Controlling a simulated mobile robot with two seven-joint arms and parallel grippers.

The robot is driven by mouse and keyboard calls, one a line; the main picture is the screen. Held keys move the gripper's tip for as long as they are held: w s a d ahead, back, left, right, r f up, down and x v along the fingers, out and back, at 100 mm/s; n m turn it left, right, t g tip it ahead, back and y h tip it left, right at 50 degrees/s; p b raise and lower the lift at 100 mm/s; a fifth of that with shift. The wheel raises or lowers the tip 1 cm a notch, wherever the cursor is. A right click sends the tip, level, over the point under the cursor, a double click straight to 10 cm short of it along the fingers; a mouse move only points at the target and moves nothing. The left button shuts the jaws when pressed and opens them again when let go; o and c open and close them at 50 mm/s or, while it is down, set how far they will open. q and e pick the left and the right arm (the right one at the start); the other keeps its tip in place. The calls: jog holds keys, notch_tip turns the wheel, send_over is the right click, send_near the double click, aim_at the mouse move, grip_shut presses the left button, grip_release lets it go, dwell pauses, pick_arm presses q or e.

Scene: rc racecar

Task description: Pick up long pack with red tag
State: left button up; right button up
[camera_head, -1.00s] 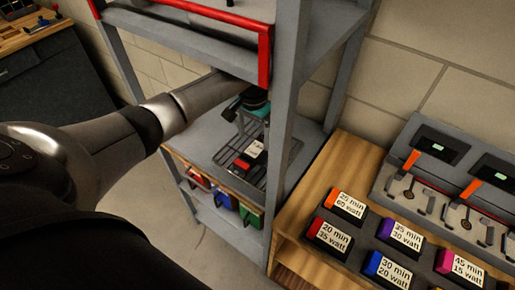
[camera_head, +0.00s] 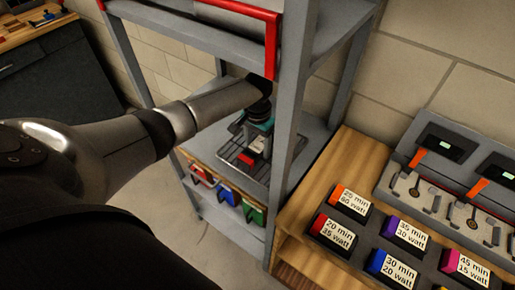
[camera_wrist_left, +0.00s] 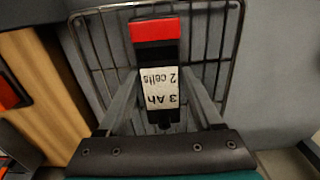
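The long pack with the red tag (camera_wrist_left: 157,62) is black with a red end and a white label reading "3 Ah 2 cells". It lies in a wire tray (camera_wrist_left: 97,65) on the grey shelf; its red end (camera_head: 247,158) also shows in the head view. My left gripper (camera_wrist_left: 161,85) is open, its two fingers on either side of the pack's label end. I cannot tell whether the fingers touch the pack. In the head view the left gripper (camera_head: 257,141) reaches down inside the shelf and partly hides the pack. My right gripper is out of view.
A shelf post (camera_head: 290,110) stands close to the right of my left gripper, with a red-edged upper shelf (camera_head: 271,45) above. Red, blue and green bins (camera_head: 227,193) sit below. Several labelled packs (camera_head: 333,232) and a charger panel (camera_head: 440,180) are on the wooden bench at right.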

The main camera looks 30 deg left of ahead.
pick_arm(q)
grip_shut()
dwell(0.3)
jog(key=shift+r, duration=0.1)
